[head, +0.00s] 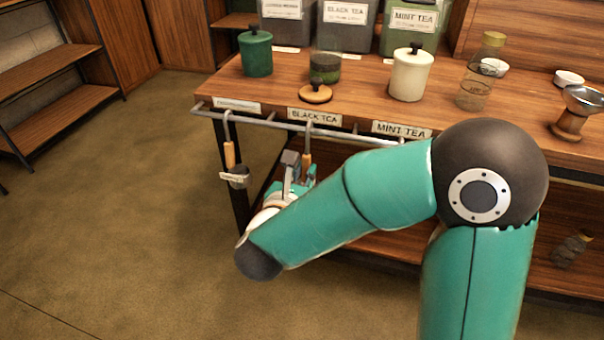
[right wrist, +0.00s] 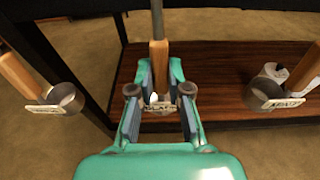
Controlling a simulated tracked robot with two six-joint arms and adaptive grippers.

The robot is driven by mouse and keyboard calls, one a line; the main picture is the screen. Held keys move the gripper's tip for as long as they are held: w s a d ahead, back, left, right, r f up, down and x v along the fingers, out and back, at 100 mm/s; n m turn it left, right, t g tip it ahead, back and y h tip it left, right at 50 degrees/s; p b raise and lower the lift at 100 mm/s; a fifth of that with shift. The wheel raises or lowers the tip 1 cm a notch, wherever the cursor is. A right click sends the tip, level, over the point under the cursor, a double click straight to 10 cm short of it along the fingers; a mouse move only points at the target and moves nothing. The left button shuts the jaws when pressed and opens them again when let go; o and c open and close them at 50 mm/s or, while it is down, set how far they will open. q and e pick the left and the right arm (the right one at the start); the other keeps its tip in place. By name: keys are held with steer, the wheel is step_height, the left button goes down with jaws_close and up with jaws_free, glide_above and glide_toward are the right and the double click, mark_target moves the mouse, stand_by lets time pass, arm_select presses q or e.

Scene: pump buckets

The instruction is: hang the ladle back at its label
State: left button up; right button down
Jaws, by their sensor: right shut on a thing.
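The ladle (head: 308,145) has a metal hook stem and a wooden handle. My right gripper (head: 299,170) is shut on it below the rail's BLACK TEA label (head: 314,116). In the right wrist view, the wooden handle (right wrist: 158,66) stands upright between the fingers of the gripper (right wrist: 160,95), and a small tag reading BLACK shows low between them. The ladle's cup is mostly hidden. Its hook top overlaps the metal rail (head: 270,122) in the head view; I cannot tell whether it bears on it. My left gripper is out of view.
Another ladle (head: 238,178) hangs left of the gripper; a ladle tagged MINT (right wrist: 285,92) is at right in the wrist view. The MINT TEA label (head: 402,130) is further right. Jars, including a green one (head: 256,55), stand on the counter. A lower shelf (right wrist: 240,85) lies behind.

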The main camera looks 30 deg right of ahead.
steer(key=c, duration=1)
jaws_free()
steer(key=shift+c, duration=0.2)
